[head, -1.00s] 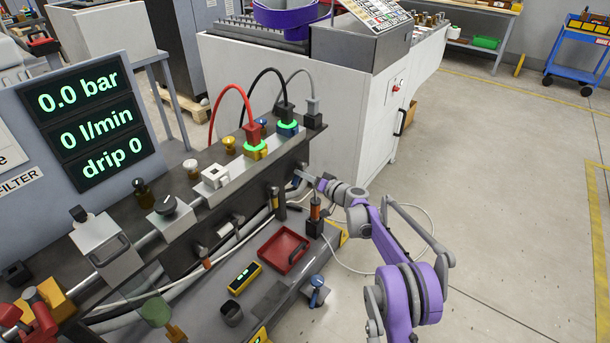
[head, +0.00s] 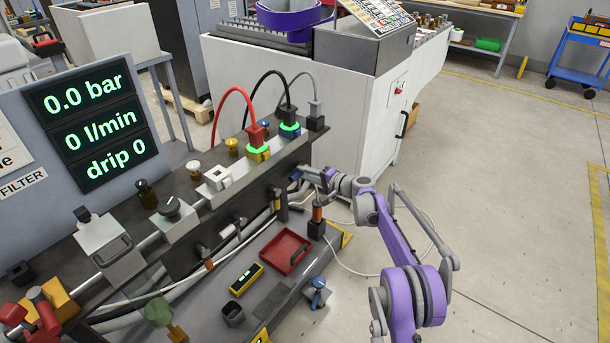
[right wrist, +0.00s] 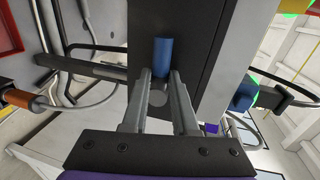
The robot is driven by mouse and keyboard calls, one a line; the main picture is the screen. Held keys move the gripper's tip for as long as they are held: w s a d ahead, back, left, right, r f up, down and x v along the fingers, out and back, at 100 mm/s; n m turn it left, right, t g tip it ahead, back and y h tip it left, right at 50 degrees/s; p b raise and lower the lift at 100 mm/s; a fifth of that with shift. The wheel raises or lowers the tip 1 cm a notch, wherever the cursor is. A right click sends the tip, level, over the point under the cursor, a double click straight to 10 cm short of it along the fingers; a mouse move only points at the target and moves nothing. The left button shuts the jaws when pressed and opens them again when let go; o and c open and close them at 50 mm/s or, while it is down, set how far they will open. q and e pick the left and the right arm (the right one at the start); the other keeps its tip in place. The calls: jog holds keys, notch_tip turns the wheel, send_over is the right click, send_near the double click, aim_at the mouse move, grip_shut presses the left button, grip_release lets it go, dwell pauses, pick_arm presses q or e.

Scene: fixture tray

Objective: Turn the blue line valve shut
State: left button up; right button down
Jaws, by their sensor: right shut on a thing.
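The blue valve handle (right wrist: 163,52) is a short blue bar against a dark plate in the right wrist view. My right gripper (right wrist: 160,77) is shut on the handle's near end, with one finger on each side. In the head view my right gripper (head: 307,172) reaches the front face of the dark fixture (head: 228,221) at its right end. The handle is mostly hidden there by the gripper, and I cannot tell its exact angle. My left gripper is not in view.
A display (head: 88,112) reads 0.0 bar, 0 l/min and drip 0. Red, black and grey cables plug into the fixture top. A red tray (head: 286,252), a yellow meter (head: 246,279) and an orange-handled tool (head: 317,214) are below. Floor on the right is clear.

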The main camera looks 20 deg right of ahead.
jog(key=shift+r+m, duration=0.1)
jog(key=shift+m, duration=0.2)
dwell(0.4)
jog(key=c, duration=0.7)
grip_release()
jog(key=shift+d, duration=0.1)
jog(key=p+v, duration=0.1)
jog(key=v, duration=0.9)
jog(key=shift+s+d+r+p, duration=0.1)
jog(key=shift+s+d+p, duration=0.05)
jog(key=shift+s+p, duration=0.2)
